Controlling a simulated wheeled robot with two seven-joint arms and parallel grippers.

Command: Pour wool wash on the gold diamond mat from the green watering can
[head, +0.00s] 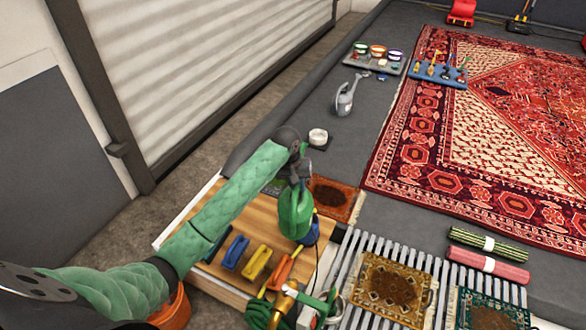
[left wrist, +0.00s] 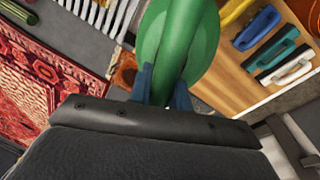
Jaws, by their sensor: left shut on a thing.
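The green watering can (head: 295,212) is held by my left gripper (head: 299,180), above the right part of the wooden board. In the left wrist view the green can (left wrist: 178,40) fills the top middle, with the blue fingers (left wrist: 162,88) closed on it. The gold diamond mat (head: 390,288) lies flat on the slatted grate, right of and nearer than the can. The can is apart from the mat. Its spout is hard to make out in the head view. My right gripper does not show in either view.
Several coloured brushes (head: 257,262) lie on the wooden board (head: 213,205). A rust mat (head: 334,197) lies behind the can, and a teal mat (head: 492,310) right of the gold one. A grey watering can (head: 346,96) stands farther back. A coiled green hose (head: 265,314) and brass fitting (head: 285,304) sit in front.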

